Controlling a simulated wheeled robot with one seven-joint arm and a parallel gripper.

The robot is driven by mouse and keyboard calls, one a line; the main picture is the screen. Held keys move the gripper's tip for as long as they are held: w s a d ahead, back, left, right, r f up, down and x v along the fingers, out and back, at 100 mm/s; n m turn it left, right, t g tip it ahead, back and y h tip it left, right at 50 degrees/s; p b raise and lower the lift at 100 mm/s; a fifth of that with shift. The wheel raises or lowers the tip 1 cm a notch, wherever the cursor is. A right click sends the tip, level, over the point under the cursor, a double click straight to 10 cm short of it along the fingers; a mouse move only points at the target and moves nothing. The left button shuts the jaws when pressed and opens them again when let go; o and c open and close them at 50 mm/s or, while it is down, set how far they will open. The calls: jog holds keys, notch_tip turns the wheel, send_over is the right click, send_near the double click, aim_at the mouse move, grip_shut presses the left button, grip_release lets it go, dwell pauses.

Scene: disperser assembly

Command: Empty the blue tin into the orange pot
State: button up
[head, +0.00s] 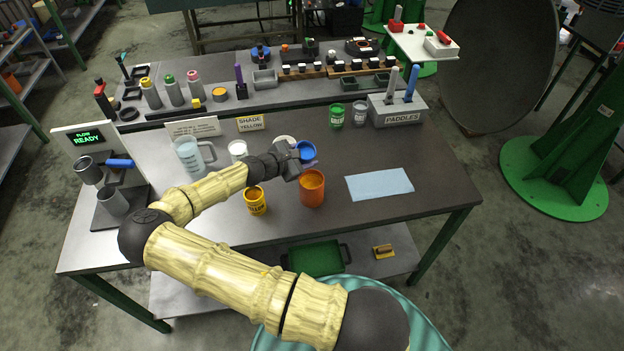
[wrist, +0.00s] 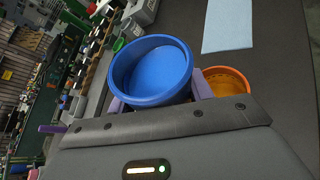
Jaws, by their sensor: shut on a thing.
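The blue tin (head: 307,151) is held up by my gripper (head: 294,165), just behind and above the orange pot (head: 312,190) in the head view. In the wrist view the blue tin (wrist: 150,72) sits between the purple fingers, its round mouth and blue inside showing. I cannot tell how much it holds. The orange pot also shows in the wrist view (wrist: 228,84), to the right of the tin, open and with orange inside. It stands on the table, apart from the tin. The fingertips are mostly hidden by the tin.
A yellow tin (head: 255,202) stands left of the pot, and a white tin (head: 238,150) stands farther back. A pale blue cloth (head: 380,184) lies to the right. A grey paddle holder (head: 398,110) and green tin (head: 336,116) stand behind. The table's right front is clear.

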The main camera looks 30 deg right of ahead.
jog(key=shift+w, duration=0.2)
jog(key=shift+s+r, duration=0.1)
jog(key=shift+s+a+r+m, duration=0.1)
jog(key=shift+a+m, duration=0.05)
jog(key=shift+m, duration=0.15)
jog(key=shift+d+b, duration=0.25)
jog(key=shift+b, duration=0.2)
jog(key=shift+t, duration=0.3)
jog(key=shift+w+a+f+m, duration=0.1)
jog(key=shift+w+f+m, duration=0.1)
jog(key=shift+w+m, duration=0.1)
jog(key=shift+s+b, duration=0.2)
jog(key=shift+b, duration=0.15)
jog(key=shift+a, duration=0.1)
